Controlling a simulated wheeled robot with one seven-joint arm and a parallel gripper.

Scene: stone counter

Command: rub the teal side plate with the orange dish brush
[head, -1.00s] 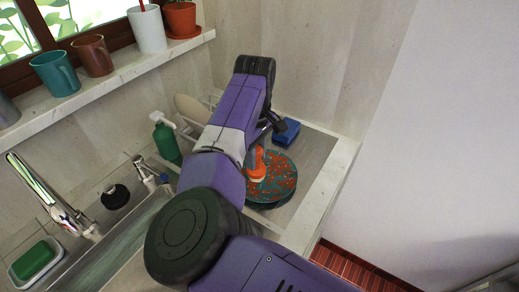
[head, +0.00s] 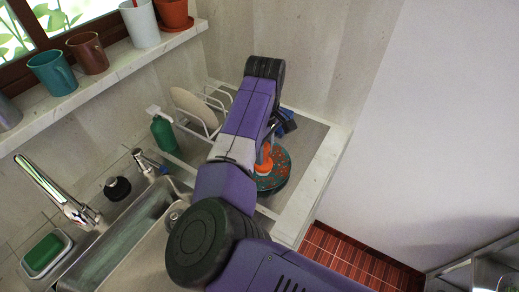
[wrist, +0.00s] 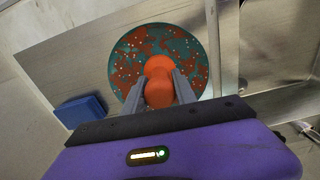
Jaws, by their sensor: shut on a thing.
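The teal side plate (head: 281,178) lies on the counter right of the sink. It has many orange-red patches and pale specks, clearest in the wrist view (wrist: 130,60). The orange dish brush (wrist: 158,88) is between the two grey fingers of my gripper (wrist: 160,82), which is shut on it. In the head view the brush (head: 264,160) shows beside my arm, over the plate. I cannot tell whether its bristles touch the plate. My arm hides the plate's left part in the head view.
A blue sponge (wrist: 82,110) lies near the plate. A dish rack with a beige plate (head: 192,106) and a green soap bottle (head: 163,134) stand behind and left. The sink (head: 125,235) and faucet (head: 62,200) are at left. The counter ends at the right.

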